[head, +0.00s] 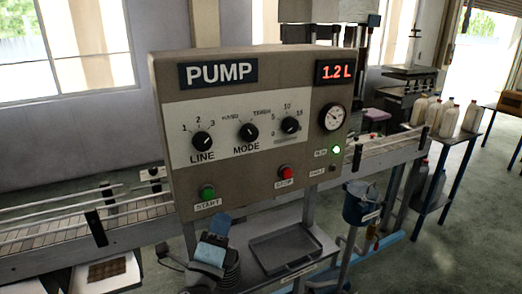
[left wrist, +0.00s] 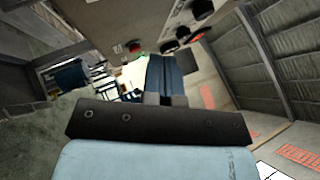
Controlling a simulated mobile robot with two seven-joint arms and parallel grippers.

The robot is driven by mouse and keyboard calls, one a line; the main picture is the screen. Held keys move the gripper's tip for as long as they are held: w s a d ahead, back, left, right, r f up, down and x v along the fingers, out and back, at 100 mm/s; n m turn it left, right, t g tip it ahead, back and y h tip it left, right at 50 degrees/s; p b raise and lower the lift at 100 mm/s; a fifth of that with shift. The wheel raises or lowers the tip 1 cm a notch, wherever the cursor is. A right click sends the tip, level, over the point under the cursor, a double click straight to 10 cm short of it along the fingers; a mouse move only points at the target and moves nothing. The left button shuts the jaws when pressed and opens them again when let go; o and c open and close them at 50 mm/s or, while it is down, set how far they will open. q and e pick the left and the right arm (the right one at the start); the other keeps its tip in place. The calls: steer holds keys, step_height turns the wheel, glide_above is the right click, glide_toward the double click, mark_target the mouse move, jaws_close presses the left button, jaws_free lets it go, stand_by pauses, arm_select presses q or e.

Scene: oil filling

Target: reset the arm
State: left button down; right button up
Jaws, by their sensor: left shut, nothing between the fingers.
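My left gripper (head: 221,222) is low in the head view, below the START button and in front of the pump panel. Its blue fingers are closed together with nothing between them. The closed fingers (left wrist: 165,77) also show in the left wrist view, pointing up past the dark gripper body. The pump panel (head: 180,135) stands upright, with a red 1.2 L readout (head: 335,72) and a lit green lamp (head: 337,149). The green START button (head: 207,191) and red STOP button (head: 285,172) are on its lower part, clear of the gripper. My right gripper is not in view.
A grey tray (head: 284,252) lies on a shelf below the panel. A conveyor (head: 60,228) runs behind the panel. A blue bucket (head: 361,203) is right of the panel. White bottles (head: 447,119) stand on a table at the right. Floor at the lower right is largely free.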

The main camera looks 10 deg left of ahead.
arm_select(q)
steer(key=s+a+f+n+g, duration=0.25)
steer(key=s+f+n, duration=0.2)
steer(key=f, duration=0.55)
steer(key=s+a+f+n+g, duration=0.1)
steer(key=s+f+n+g, duration=0.4)
steer(key=f, duration=0.5)
steer(key=s+f+n+g+p, duration=0.1)
steer(key=s+f+n+g, duration=0.3)
steer(key=s+f+n, duration=0.6)
steer(key=s+f, duration=0.3)
steer(key=f, duration=0.1)
steer(key=shift+s+a+h, duration=0.3)
steer(key=shift+a+h, duration=0.1)
